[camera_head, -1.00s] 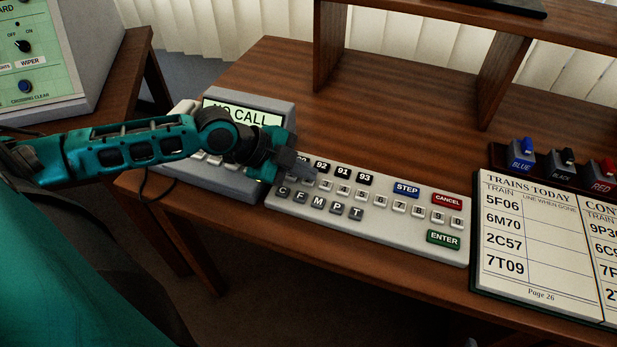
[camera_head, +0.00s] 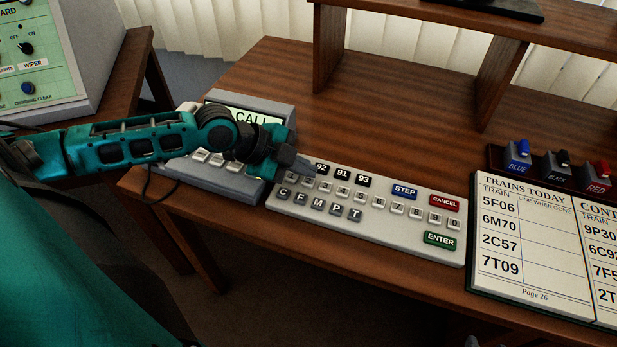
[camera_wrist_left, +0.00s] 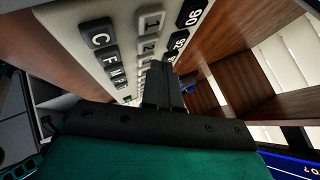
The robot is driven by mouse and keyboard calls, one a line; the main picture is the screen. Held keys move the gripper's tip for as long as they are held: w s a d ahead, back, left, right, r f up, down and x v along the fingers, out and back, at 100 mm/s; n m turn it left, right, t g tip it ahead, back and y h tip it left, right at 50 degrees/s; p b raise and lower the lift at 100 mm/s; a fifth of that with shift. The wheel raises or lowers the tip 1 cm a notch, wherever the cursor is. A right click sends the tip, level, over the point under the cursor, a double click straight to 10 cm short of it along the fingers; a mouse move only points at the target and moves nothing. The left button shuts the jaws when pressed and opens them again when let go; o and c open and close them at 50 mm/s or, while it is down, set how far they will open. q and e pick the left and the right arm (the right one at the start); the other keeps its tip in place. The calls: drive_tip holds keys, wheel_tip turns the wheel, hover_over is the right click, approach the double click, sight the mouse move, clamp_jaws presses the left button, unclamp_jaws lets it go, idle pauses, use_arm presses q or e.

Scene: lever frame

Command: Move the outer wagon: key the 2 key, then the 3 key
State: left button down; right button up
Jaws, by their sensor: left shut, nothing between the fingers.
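The pale keypad (camera_head: 400,222) lies on the desk with rows of small keys. My left gripper (camera_head: 306,167) is shut and empty, its tips over the left part of the keypad near the 2 key (camera_head: 308,182). The 3 key (camera_head: 325,186) is just right of it in the digit row. In the left wrist view the shut fingers (camera_wrist_left: 160,72) point at the digit column, just past the 2 key (camera_wrist_left: 146,47). I cannot tell whether the tips touch a key.
A grey display unit (camera_head: 285,106) stands left of the keypad, its text partly behind my arm. The ENTER key (camera_head: 440,239) and CANCEL key (camera_head: 444,203) are at the keypad's right end. An open book (camera_head: 545,245) and a switch row (camera_head: 517,155) lie further right.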

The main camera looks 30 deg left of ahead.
sight(321, 188)
use_arm(q)
drive_tip(key=shift+d, duration=0.1)
drive_tip(key=shift+w+d+r+p, duration=0.1)
drive_tip(key=shift+w+d+p, duration=0.1)
drive_tip(key=shift+d, duration=0.25)
drive_tip(key=shift+w+d+r+p, duration=0.1)
drive_tip(key=shift+d+p, duration=0.1)
drive_tip(key=shift+d, duration=0.2)
drive_tip(key=shift+w+d+f, duration=0.15)
drive_tip(key=shift+d, duration=0.65)
drive_tip(key=shift+f, duration=0.2)
drive_tip(key=shift+f, duration=0.25)
